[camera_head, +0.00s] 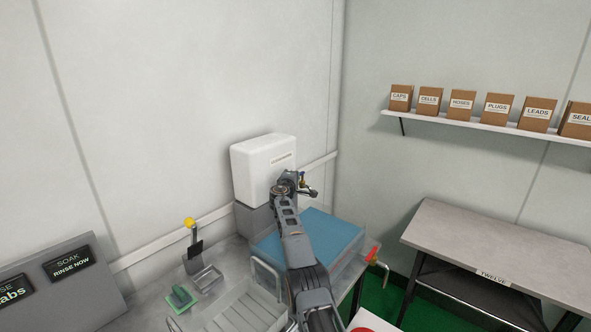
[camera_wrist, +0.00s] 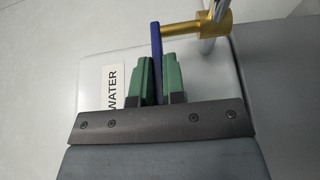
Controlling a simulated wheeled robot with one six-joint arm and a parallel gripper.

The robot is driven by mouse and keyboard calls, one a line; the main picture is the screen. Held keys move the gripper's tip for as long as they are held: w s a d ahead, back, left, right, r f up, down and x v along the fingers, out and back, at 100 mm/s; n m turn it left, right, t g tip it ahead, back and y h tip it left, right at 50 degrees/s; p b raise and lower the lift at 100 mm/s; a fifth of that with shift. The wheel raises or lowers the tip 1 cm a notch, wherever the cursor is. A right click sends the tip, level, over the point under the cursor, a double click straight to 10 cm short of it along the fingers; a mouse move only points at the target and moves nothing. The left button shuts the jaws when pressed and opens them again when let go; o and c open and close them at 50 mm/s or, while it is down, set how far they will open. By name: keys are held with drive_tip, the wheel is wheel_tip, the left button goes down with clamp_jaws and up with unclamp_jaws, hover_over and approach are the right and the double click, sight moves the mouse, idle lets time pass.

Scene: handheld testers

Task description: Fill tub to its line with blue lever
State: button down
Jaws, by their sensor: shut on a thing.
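A white water box (camera_head: 262,168) stands against the back wall, and its WATER label (camera_wrist: 117,90) shows in the wrist view. A brass valve (camera_wrist: 200,27) sticks out at its front with a blue lever (camera_wrist: 156,55). My gripper (camera_wrist: 158,75) has its green fingers on either side of the lever, shut on it. In the head view my gripper (camera_head: 301,184) is in front of the water box and mostly hides the lever. Below is a tub (camera_head: 335,228) with a broad blue surface inside, partly behind my arm. I cannot make out its line.
A red-handled tap (camera_head: 373,254) sits at the tub's right side. Left on the counter are a yellow-knobbed lever (camera_head: 190,223), a green block (camera_head: 181,297) and a draining area (camera_head: 240,312). A grey table (camera_head: 490,250) stands right. Boxes line a wall shelf (camera_head: 480,124).

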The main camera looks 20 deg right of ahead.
drive_tip(key=shift+f+p, duration=0.3)
drive_tip(key=shift+p, duration=0.1)
drive_tip(key=c, duration=1.2)
unclamp_jaws()
drive_tip(key=shift+a+r, duration=0.15)
drive_tip(key=shift+r, duration=0.05)
drive_tip(key=shift+r, duration=0.1)
